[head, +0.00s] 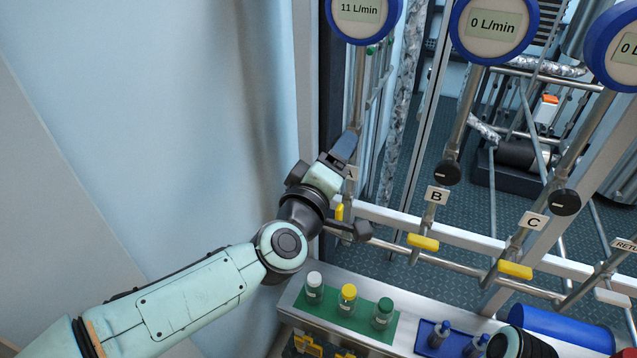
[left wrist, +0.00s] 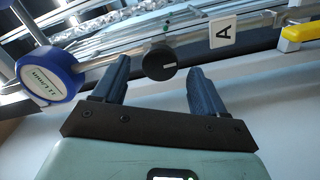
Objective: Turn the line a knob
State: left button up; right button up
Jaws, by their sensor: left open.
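The line A knob (left wrist: 160,65) is a round black dial with a white mark. In the left wrist view it lies between the two finger ends of my open left gripper, with a visible gap on each side. The label A (left wrist: 223,33) sits on the pipe right of it. In the head view my left gripper (head: 346,146) is at the line A pipe and hides the knob. The line A meter (head: 359,10) above it has a blue rim and reads 11 L/min; it also shows in the left wrist view (left wrist: 49,76).
Line B knob (head: 447,172) and line C knob (head: 565,202) stand to the right, under meters reading 0. Yellow handles (head: 422,242) sit on the lower pipes. A green tray (head: 330,310) with capped vials is below. A pale wall (head: 150,110) closes the left side.

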pick_arm(q)
jog(key=v, duration=0.9)
jog(key=shift+s, duration=0.25)
jog(key=shift+a, duration=0.1)
